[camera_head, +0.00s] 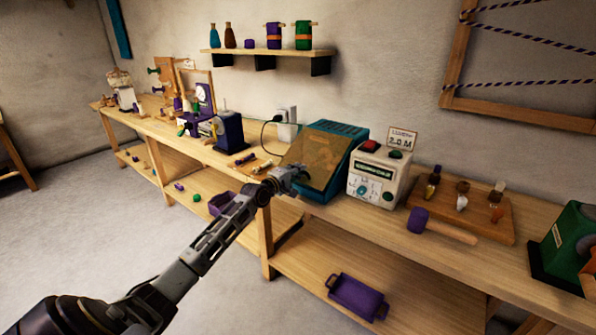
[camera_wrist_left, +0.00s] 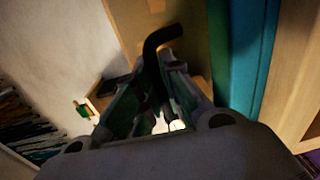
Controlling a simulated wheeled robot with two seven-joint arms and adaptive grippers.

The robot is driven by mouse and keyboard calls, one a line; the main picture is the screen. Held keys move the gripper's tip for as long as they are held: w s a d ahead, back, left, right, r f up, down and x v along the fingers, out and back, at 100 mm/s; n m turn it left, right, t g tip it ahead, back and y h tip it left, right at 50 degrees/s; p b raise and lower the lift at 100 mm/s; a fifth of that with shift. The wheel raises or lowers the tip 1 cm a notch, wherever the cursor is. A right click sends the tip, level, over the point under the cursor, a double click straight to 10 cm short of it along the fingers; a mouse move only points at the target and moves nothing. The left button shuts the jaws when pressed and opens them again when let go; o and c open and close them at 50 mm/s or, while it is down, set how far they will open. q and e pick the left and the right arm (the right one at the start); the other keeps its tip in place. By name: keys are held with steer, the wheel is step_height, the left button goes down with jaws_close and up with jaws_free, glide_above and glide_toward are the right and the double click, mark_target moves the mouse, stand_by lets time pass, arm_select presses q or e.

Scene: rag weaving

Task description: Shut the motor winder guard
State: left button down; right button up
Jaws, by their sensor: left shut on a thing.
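The motor winder (camera_head: 340,132) is a teal box on the workbench with an amber, see-through guard (camera_head: 318,160) sloping over its front left side. My left gripper (camera_head: 291,174) is at the lower left edge of the guard. In the left wrist view my left gripper (camera_wrist_left: 160,115) is shut on a dark bent handle (camera_wrist_left: 163,38), with the amber guard (camera_wrist_left: 185,20) behind it and the teal housing (camera_wrist_left: 252,50) to the right. The handle is mostly hidden by the gripper in the head view. My right gripper is not in view.
A control box (camera_head: 378,175) with a red button stands right of the winder. A wooden board (camera_head: 461,208) with small items and a purple mallet (camera_head: 440,226) lie further right. A blue machine (camera_head: 229,132) stands to the left. Purple trays sit on the lower shelf.

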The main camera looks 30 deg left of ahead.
arm_select(q)
steer(key=c, duration=1.8)
jaws_free()
steer(key=shift+s, duration=0.2)
steer(key=shift+s+a+r, duration=0.1)
steer(key=shift+s+a, duration=0.05)
steer(key=shift+s, duration=1.8)
steer(key=shift+s+a+r, duration=0.15)
steer(key=shift+s, duration=1.75)
steer(key=shift+s+a+r, duration=0.1)
steer(key=shift+s+a, duration=0.05)
steer(key=shift+s, duration=1.8)
